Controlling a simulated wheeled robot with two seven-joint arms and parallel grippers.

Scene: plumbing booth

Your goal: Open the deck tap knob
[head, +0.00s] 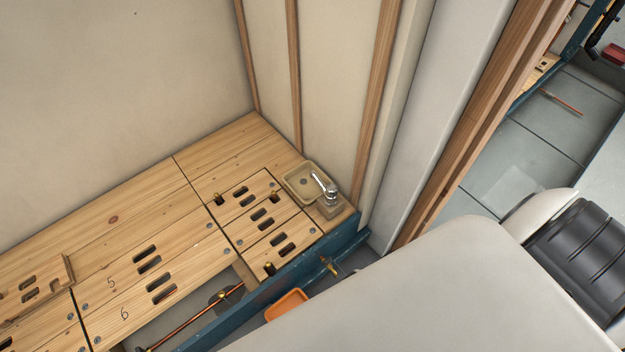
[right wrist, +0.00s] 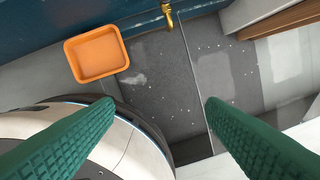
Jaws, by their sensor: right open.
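The deck tap (head: 331,195) is a small chrome tap with a spout angled up to the left over a beige basin (head: 294,186). It stands on a small wooden block at the right end of the wooden deck. Its knob is too small to tell its setting. My right gripper (right wrist: 158,103) shows in the right wrist view with two green fingers wide apart and nothing between them. It is over the grey floor, away from the deck tap, which is not in that view. My left gripper is in neither view.
An orange tray (right wrist: 97,55) lies on the floor beside the blue deck frame (right wrist: 60,22). A brass tap (right wrist: 168,15) sticks out from that frame. Wooden wall posts (head: 376,85) rise behind the basin. The deck boards (head: 100,240) have slots and brass fittings.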

